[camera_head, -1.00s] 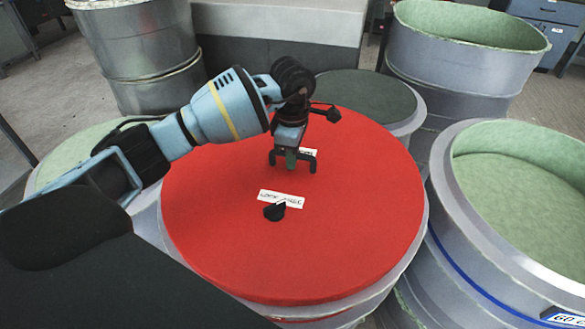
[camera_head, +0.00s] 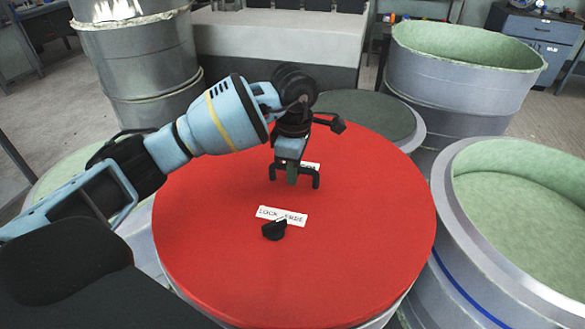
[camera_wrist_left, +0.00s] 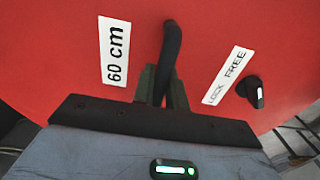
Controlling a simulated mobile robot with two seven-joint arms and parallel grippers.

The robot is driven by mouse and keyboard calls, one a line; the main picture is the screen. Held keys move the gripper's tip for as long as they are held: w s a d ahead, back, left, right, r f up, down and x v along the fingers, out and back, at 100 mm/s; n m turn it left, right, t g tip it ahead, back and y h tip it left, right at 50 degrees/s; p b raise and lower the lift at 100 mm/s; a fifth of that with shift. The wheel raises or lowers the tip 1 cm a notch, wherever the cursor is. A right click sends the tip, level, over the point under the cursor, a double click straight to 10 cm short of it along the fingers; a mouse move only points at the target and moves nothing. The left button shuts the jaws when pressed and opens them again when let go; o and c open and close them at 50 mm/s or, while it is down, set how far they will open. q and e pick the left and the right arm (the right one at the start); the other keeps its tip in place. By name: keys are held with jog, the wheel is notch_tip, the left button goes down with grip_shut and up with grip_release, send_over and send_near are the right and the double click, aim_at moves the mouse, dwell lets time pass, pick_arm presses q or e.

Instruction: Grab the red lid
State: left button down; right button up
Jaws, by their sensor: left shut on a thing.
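The red lid (camera_head: 330,260) is a large round disc on a grey mould in the middle of the head view. It fills most of the left wrist view (camera_wrist_left: 60,50). It carries a white "LOCK FREE" label (camera_head: 282,216) and a black knob (camera_head: 274,230). My left gripper (camera_head: 292,180) is over the lid, behind the label. In the wrist view my left gripper (camera_wrist_left: 163,90) is shut on the lid's black bar handle (camera_wrist_left: 172,45). A "60 cm" label (camera_wrist_left: 115,50) lies beside it. I cannot tell whether the lid is clear of the mould's rim. My right gripper is not in view.
An open green-lined mould (camera_head: 500,160) stands close on the right. Another (camera_head: 455,85) stands behind it. A dark-green-topped mould (camera_head: 370,108) is just behind the lid. A tall grey drum (camera_head: 145,60) stands back left. A blue cabinet (camera_head: 540,35) is far right.

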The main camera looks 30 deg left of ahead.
pick_arm(q)
jog(key=s+d, duration=0.2)
jog(key=s, duration=0.1)
jog(key=s+d+r, duration=0.1)
jog(key=s+d, duration=0.5)
jog(key=s, duration=0.1)
jog(key=shift+d+r, duration=0.15)
jog(key=shift+r, duration=0.15)
jog(key=shift+s+d, duration=0.3)
jog(key=shift+s, duration=0.2)
